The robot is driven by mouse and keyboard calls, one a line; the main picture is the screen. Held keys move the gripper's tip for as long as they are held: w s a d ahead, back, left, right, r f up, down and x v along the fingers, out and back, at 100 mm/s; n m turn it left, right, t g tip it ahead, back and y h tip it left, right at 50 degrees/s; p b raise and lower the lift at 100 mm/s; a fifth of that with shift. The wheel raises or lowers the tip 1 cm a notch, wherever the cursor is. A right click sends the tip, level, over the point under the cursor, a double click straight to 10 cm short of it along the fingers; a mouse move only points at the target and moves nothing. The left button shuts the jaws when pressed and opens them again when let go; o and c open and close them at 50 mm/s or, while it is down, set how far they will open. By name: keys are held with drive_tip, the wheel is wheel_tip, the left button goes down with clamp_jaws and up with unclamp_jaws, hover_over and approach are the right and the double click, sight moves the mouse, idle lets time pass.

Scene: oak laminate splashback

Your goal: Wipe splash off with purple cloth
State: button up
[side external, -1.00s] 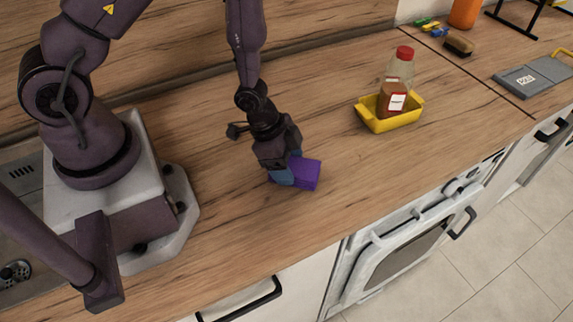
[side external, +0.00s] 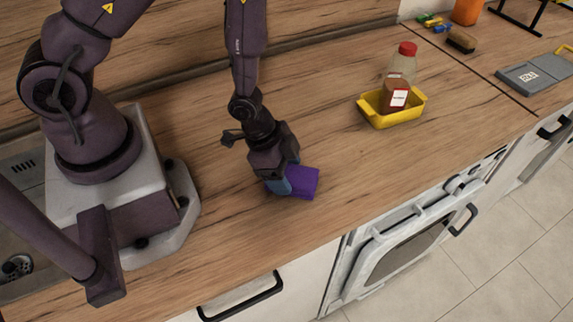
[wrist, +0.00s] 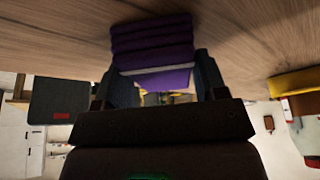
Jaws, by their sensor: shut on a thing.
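The purple cloth (side external: 304,182) is a folded block at the wood counter, left of the yellow tray. My gripper (side external: 282,182) is shut on the cloth, with its fingers at the cloth's left side in the side view. In the wrist view the folded purple cloth (wrist: 152,50) sits between the two fingers of my gripper (wrist: 158,85), against the wood surface. I cannot tell whether the cloth presses on the counter or hangs just above it. No splash shows on the visible wood; any mark under the cloth is hidden.
A yellow tray (side external: 402,117) holds a red-capped bottle (side external: 404,62) and a brown container with a white label (side external: 395,95). A brush (side external: 461,40), an orange container (side external: 467,10) and a grey board (side external: 532,78) lie farther right. The counter's front edge is near the gripper.

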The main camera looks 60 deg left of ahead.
drive_tip(key=shift+s+d, duration=0.7)
drive_tip(key=shift+w+a+f, duration=0.1)
drive_tip(key=shift+w+a, duration=0.9)
drive_tip(key=shift+a, duration=0.05)
drive_tip(key=shift+a, duration=0.1)
drive_tip(key=shift+r, duration=2.55)
